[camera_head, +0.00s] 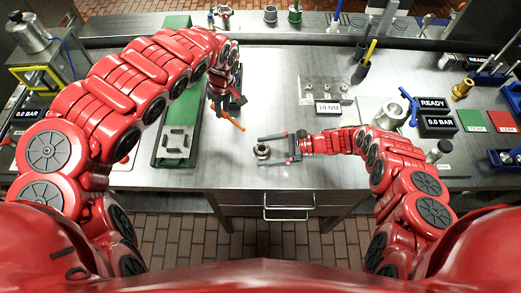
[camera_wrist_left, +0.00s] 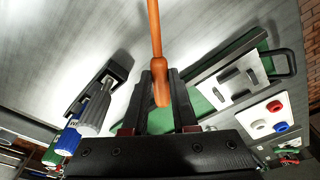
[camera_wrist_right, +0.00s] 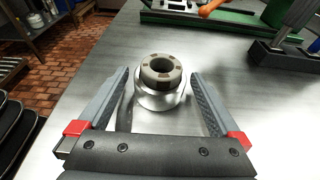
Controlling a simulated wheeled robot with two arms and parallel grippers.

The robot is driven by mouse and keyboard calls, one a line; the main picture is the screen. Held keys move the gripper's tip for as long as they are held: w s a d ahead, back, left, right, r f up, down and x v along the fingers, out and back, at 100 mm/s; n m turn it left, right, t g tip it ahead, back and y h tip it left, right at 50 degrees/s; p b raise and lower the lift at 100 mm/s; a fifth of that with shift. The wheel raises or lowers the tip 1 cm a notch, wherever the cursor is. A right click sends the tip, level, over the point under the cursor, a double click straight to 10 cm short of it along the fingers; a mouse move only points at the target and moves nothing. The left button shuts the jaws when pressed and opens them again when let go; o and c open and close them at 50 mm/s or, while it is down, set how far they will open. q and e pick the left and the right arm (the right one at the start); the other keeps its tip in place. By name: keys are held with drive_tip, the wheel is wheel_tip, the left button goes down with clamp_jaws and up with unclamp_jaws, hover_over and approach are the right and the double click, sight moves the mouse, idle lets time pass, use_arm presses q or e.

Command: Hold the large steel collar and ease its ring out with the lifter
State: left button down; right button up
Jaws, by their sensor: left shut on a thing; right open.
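The large steel collar (camera_wrist_right: 160,82) stands upright on the bench, with a darker ring (camera_wrist_right: 162,66) seated at its top. It also shows small in the head view (camera_head: 262,151). My right gripper (camera_wrist_right: 160,92) is open, with one finger on each side of the collar and a gap to each. In the head view the right gripper (camera_head: 275,150) lies low over the bench from the right. My left gripper (camera_wrist_left: 160,85) is shut on the orange lifter (camera_wrist_left: 157,50), which is held above the bench. The lifter (camera_head: 228,117) shows left of the collar in the head view.
A green tray (camera_head: 165,158) with dark blocks lies on the left. A black holder (camera_wrist_left: 98,84) with a grey tool stands near the left gripper. A clear stand with a 19 NM display (camera_head: 327,107) is behind the collar. The bench's front edge is close to the collar.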

drive_tip(key=v, duration=1.1)
drive_tip(key=shift+d, duration=0.25)
drive_tip(key=shift+d+r, duration=0.1)
drive_tip(key=shift+d, duration=0.1)
